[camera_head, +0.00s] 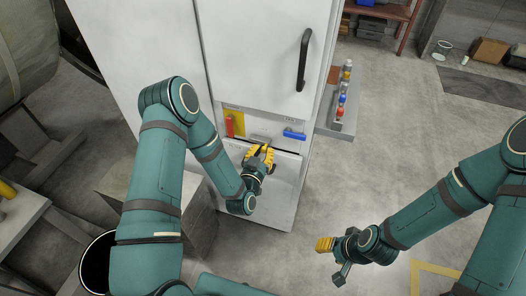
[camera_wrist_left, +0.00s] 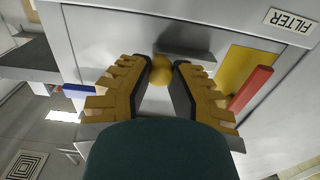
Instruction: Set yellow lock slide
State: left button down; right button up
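My left gripper (camera_head: 260,156) is at the front of the white cabinet, below the yellow panel. In the left wrist view its two yellow fingers (camera_wrist_left: 161,85) stand apart, with a round yellow knob (camera_wrist_left: 161,68) in line between the tips. The knob about fills the gap; I cannot tell whether the fingers press on it. It sits below a grey ledge, and I take it to be the yellow lock slide. In the head view the gripper hides it. My right gripper (camera_head: 332,257) hangs over open floor, away from the cabinet, with nothing seen in it; its opening is unclear.
A red handle (camera_head: 229,126) stands on a yellow panel (camera_head: 238,121), left of the gripper in the head view. A blue handle (camera_head: 294,134) is to its right. A dark door handle (camera_head: 304,60) is above. A side shelf (camera_head: 335,122) carries several coloured items.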

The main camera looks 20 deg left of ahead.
aim_at(251, 140)
pick_arm(q)
jog(key=a+b, duration=0.2)
jog(key=a, duration=0.2)
jog(key=shift+w+a, duration=0.15)
jog(key=shift+a, duration=0.6)
jog(key=shift+r, duration=0.15)
jog(key=c, duration=0.8)
grip_release()
jog(key=shift+o, duration=0.2)
